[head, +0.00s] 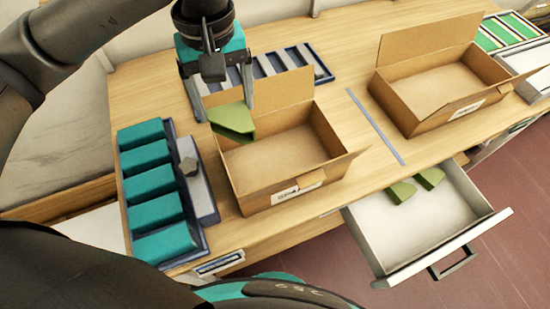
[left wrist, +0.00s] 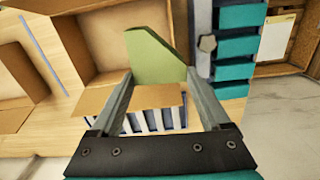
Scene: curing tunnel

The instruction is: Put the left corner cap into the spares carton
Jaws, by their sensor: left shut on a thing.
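My left gripper (head: 222,112) is shut on a green angular corner cap (head: 234,119). The cap is held at the back left corner of the nearer open carton (head: 270,197), seemingly above its rim. In the left wrist view the cap (left wrist: 155,56) sits between the fingertips of the gripper (left wrist: 159,75), with the carton (left wrist: 95,40) behind it. A second open carton (head: 420,119) stands further right. Both cartons carry labels too small to read, so I cannot tell which is for spares. My right gripper is not in view.
Two green caps (head: 415,186) lie in an open drawer (head: 440,227) at the front. A dark tray (head: 207,207) with several teal blocks stands left of the nearer carton. A slotted rack (head: 323,73) lies behind. A grey strip (head: 374,125) runs between the cartons.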

